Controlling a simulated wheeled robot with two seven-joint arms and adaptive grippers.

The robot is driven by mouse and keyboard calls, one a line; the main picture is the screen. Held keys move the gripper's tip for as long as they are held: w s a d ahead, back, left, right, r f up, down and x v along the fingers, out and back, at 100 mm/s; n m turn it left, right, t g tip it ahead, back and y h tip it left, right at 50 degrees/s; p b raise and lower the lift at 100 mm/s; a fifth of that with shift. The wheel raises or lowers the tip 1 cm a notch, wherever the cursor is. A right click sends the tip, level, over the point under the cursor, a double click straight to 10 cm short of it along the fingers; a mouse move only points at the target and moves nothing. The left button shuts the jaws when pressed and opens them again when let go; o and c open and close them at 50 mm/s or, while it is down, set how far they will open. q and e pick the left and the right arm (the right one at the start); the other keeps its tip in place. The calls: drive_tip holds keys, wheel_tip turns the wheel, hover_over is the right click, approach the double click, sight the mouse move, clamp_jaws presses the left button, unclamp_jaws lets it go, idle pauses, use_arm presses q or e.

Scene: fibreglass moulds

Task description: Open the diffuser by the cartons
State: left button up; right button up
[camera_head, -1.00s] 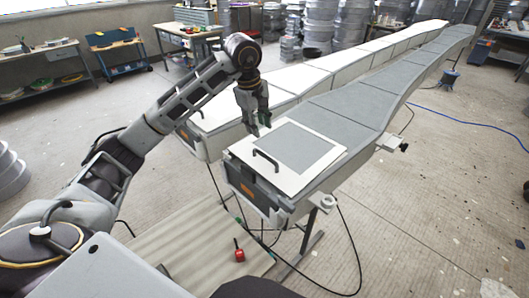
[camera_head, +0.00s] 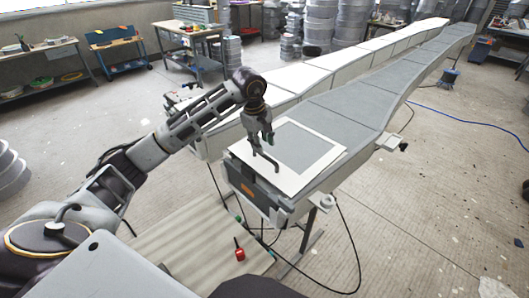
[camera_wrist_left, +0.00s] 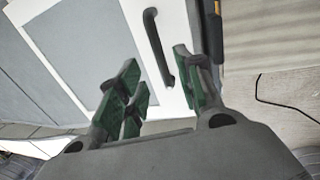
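A white lid panel (camera_head: 292,168) with a grey inset lies on the near end of the long grey mould (camera_head: 350,105). It has a black bar handle (camera_head: 265,161) near its front left edge. My left gripper (camera_head: 262,142) hangs just above the handle, fingers pointing down. In the left wrist view, the handle (camera_wrist_left: 154,40) shows between the green fingers of my open left gripper (camera_wrist_left: 160,78); I see no clear contact. The lid looks flat and shut. I cannot make out any cartons. My right gripper is not in view.
A second long mould, white on top (camera_head: 300,75), runs alongside on the left. A red object (camera_head: 239,254) lies on the floor mat below. Black cables (camera_head: 345,235) hang under the near end. The floor at the right is mostly clear, with a blue cable (camera_head: 465,120).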

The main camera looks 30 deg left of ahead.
sight(265, 155)
use_arm(q)
drive_tip(key=shift+w+d+f+p, duration=0.1)
drive_tip(key=shift+w+f+p, duration=0.15)
drive_tip(key=shift+f, duration=1.2)
drive_tip(key=shift+w+d+f+p, duration=0.1)
drive_tip(key=shift+w+f, duration=0.2)
drive_tip(key=shift+f, duration=1.15)
clamp_jaws()
